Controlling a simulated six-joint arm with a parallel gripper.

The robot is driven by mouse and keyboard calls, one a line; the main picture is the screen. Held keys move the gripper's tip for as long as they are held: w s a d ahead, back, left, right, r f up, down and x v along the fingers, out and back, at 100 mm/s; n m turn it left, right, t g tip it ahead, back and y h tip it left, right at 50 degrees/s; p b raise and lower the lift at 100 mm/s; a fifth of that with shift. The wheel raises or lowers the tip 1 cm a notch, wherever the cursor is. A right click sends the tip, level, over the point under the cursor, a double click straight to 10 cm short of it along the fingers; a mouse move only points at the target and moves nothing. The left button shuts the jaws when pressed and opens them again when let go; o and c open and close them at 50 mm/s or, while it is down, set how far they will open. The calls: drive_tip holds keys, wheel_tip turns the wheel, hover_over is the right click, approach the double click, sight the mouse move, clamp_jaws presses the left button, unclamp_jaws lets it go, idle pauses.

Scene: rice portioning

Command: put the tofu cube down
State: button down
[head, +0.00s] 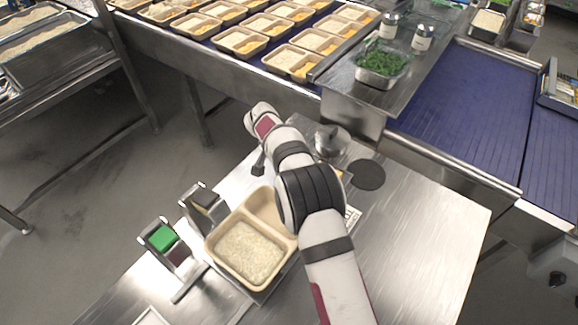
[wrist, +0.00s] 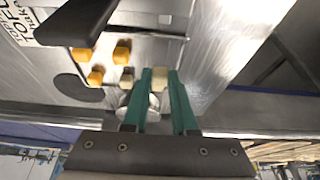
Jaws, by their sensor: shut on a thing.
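My gripper (wrist: 159,72) shows in the wrist view with two green fingers closed on a pale tofu cube (wrist: 160,80) at their tips. Another pale cube (wrist: 127,78) lies just left of the left finger. Several orange cubes, one of them here (wrist: 122,50), lie on a metal surface (wrist: 150,50) beyond the fingertips. Whether the held cube touches that surface, I cannot tell. In the head view my arm hides the gripper and the held cube. A beige compartment tray (head: 214,249) with rice (head: 249,252) in its front compartment stands left of my arm.
A label reading TOFU (wrist: 45,22) is at the wrist view's upper left. A device with a green face (head: 162,237) stands left of the tray. A round dark disc (head: 367,175) lies right of my arm. The steel table (head: 425,235) is clear at right. Filled trays stand on the conveyor behind.

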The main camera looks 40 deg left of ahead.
sight(261, 235)
drive_tip(key=w+d+r, duration=0.3)
drive_tip(key=d+r, duration=0.5)
drive_tip(key=d, duration=0.3)
drive_tip(key=s+d+r, duration=0.2)
drive_tip(key=s+d, duration=0.8)
drive_tip(key=s, duration=0.3)
drive_tip(key=s+a+f, duration=0.1)
drive_tip(key=a+f, duration=0.1)
drive_tip(key=a, duration=0.1)
drive_tip(key=s+a+f, duration=0.2)
drive_tip(key=a, duration=0.2)
drive_tip(key=s+a+f, duration=0.2)
drive_tip(key=a+f, duration=0.1)
drive_tip(key=shift+a, duration=0.15)
wheel_tip(261, 235, down, 4)
drive_tip(key=shift+a+f, duration=0.15)
drive_tip(key=shift+f, duration=0.1)
drive_tip(key=c, duration=0.7)
unclamp_jaws()
